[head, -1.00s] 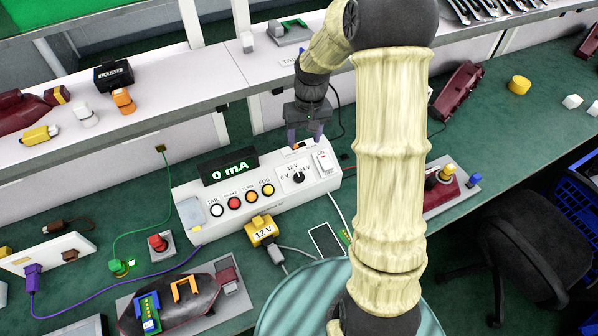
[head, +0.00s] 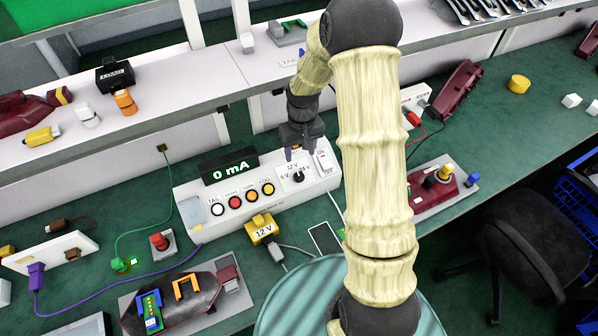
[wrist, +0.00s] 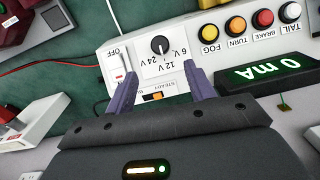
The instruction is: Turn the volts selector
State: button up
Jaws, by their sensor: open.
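The volts selector is a round black knob (head: 298,177) on the white panel of the test box (head: 235,222), with 6 V, 12 V and 24 V printed around it. In the wrist view the knob (wrist: 160,45) shows upside down, with a pale pointer mark whose exact setting I cannot tell. My gripper (head: 301,155) is above the box, just behind the knob, with its purple fingers apart. In the wrist view my gripper (wrist: 162,72) is open and empty; the knob lies beyond the fingertips, between their lines, and is not touched.
A white rocker switch (wrist: 118,68) marked OFF and an orange slide switch (wrist: 157,96) are close to the fingers. Coloured lamp buttons (head: 252,196) and the 0 mA display (head: 230,166) are beside the knob. A shelf (head: 255,65) runs behind the box.

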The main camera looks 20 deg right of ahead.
aim_at(299, 175)
jog(key=f+p, duration=0.1)
jog(key=f, duration=0.4)
jog(key=f+p, duration=0.1)
jog(key=f, duration=0.5)
jog(key=shift+a, duration=0.2)
jog(key=c, duration=1)
